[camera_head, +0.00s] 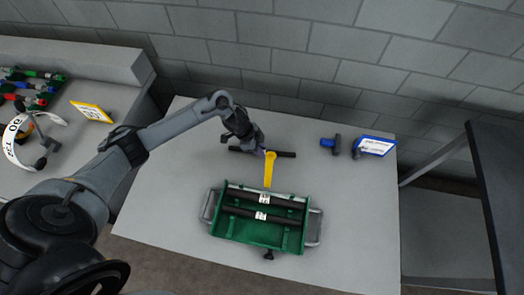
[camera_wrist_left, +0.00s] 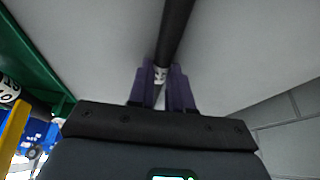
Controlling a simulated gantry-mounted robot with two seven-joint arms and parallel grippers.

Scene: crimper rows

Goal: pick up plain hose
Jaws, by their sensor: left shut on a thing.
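A black plain hose (camera_head: 285,154) lies crosswise behind the green tray in the head view. My left gripper (camera_head: 260,151) is shut on it near its middle. In the left wrist view the purple fingers of my left gripper (camera_wrist_left: 163,88) close around the hose (camera_wrist_left: 175,30), with a white printed label between them. I cannot tell whether the hose touches the table. My right gripper is not in view.
A green tray (camera_head: 240,231) with metal side handles holds two black hoses with white labels. A yellow piece (camera_head: 269,170) is between the tray and the held hose. A blue-and-black tool (camera_head: 331,144) and a blue-framed sign (camera_head: 376,146) are at right. The table's front right is clear.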

